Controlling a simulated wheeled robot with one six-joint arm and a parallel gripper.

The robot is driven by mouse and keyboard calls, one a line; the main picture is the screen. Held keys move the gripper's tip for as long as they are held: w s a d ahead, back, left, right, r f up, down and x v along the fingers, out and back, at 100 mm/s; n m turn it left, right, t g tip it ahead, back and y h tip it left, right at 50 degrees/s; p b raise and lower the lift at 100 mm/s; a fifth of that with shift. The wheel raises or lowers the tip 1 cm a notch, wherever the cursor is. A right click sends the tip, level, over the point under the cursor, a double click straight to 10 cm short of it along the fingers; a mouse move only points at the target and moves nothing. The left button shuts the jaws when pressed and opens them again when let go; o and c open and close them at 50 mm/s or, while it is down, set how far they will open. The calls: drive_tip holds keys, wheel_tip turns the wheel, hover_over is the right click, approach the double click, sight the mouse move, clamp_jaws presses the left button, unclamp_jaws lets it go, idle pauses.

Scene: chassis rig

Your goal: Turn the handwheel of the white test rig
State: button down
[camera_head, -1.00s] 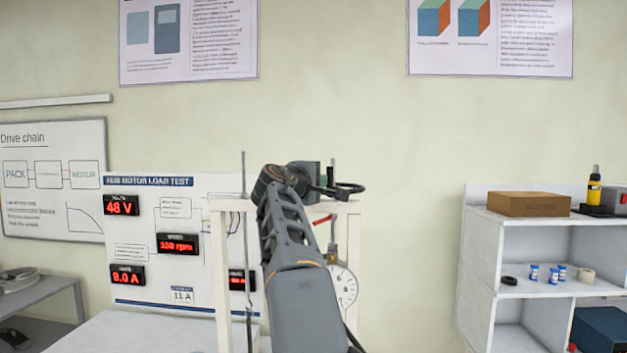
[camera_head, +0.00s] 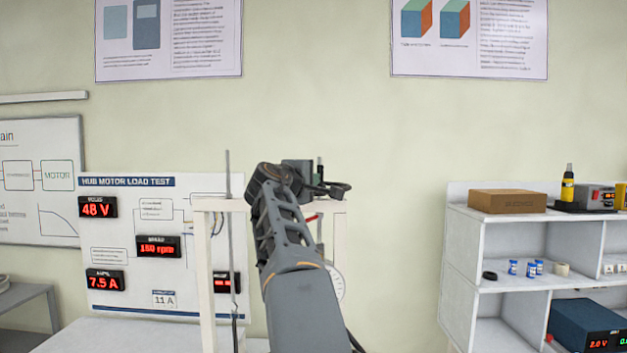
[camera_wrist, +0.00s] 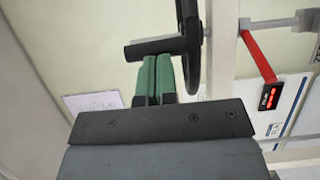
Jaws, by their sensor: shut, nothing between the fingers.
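The white test rig's frame (camera_head: 207,280) stands at centre in the head view, partly hidden behind my arm. Its black handwheel (camera_head: 338,189) shows at the top right of the frame, seen nearly edge-on. In the wrist view the handwheel (camera_wrist: 190,40) is at the top, with its dark handle (camera_wrist: 155,47) sticking out to the left. My gripper (camera_wrist: 154,62) has green fingers pressed together, with nothing between them. The fingertips lie right at the handle, beside the rim; I cannot tell whether they touch. A red lever (camera_wrist: 258,56) is to the right.
A display panel (camera_head: 125,240) with red readouts stands left of the rig. A round dial (camera_head: 339,283) is partly hidden behind my arm. A white shelf (camera_head: 462,270) with small items stands at right. The wall between rig and shelf is bare.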

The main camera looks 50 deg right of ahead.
drive_tip(key=w+b+v, duration=0.1)
drive_tip(key=b+v, duration=0.3)
drive_tip(key=v, duration=0.9)
drive_tip(key=shift+a, duration=0.2)
